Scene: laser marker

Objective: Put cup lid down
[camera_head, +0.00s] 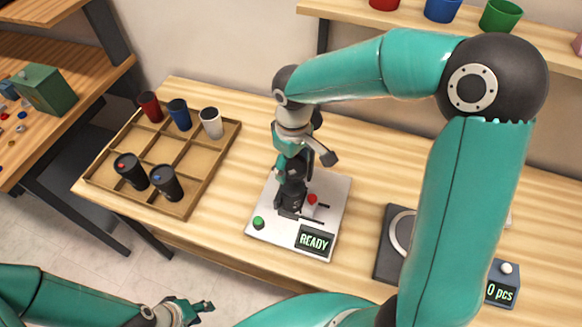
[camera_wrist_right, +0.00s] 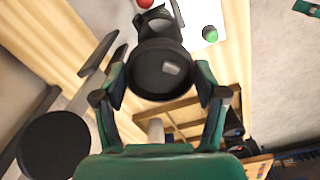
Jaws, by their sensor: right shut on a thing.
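The cup lid (camera_wrist_right: 160,72) is a dark round piece with a small grey patch, held between the fingers of my right gripper in the right wrist view. In the head view my right gripper (camera_head: 293,166) points down over the white marking machine (camera_head: 262,205). A black cup (camera_head: 291,194) stands on the machine below it, partly hidden by the gripper. I cannot tell whether the lid touches the cup. My left gripper (camera_head: 190,310) is low at the left, off the table's front edge, and seems empty; its opening is unclear.
A wooden divided tray (camera_head: 208,170) holds a red cup (camera_head: 150,106), a blue cup (camera_head: 179,114), a white cup (camera_head: 211,122) and two black cups (camera_head: 131,171). A dark device (camera_head: 393,240) and a counter reading "0 pcs" (camera_head: 501,290) are at the right. Bare table lies between tray and machine.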

